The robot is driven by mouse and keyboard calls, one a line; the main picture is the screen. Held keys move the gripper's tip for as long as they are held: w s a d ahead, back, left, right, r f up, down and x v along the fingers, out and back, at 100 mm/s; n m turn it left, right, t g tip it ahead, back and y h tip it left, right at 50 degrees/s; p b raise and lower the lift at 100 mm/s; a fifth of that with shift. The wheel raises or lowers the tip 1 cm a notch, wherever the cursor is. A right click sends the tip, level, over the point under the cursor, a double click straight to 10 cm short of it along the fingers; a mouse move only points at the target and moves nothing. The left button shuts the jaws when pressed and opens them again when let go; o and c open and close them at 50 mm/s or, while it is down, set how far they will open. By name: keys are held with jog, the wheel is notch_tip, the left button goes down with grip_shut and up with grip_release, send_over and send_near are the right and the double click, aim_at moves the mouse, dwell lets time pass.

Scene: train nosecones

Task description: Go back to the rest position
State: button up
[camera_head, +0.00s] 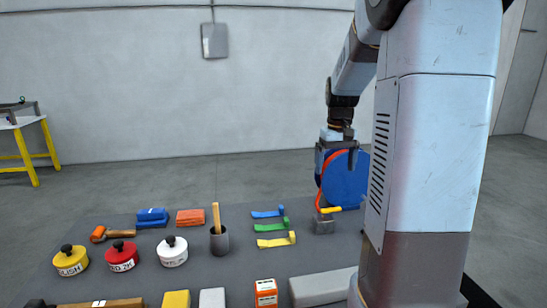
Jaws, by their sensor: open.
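My gripper (338,140) hangs at the right of the table, partly hidden by my own arm. It is open, with its fingers low by the upper edge of a round blue disc (347,179) with an orange rim. The disc stands upright at a small grey block (323,225) on the dark grey table (215,265). Whether the fingers touch the disc I cannot tell. The right side of the disc is hidden behind my arm.
Blue, green and yellow strips (272,226) lie left of the disc. A grey cup with a wooden stick (219,240) and yellow, red and white lidded pots (121,256) stand further left. Boxes line the front. Blue and orange cloths (190,217) lie behind. The air above the table is clear.

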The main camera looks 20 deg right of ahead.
jog(key=s+a+r+t, duration=0.2)
jog(key=s+a+r, duration=0.1)
jog(key=s+a, duration=0.6)
jog(key=s+a+r+n+t, duration=0.1)
jog(key=s+a+r+t, duration=0.2)
jog(key=s+a, duration=0.6)
jog(key=s, duration=0.3)
jog(key=shift+s+t, duration=0.3)
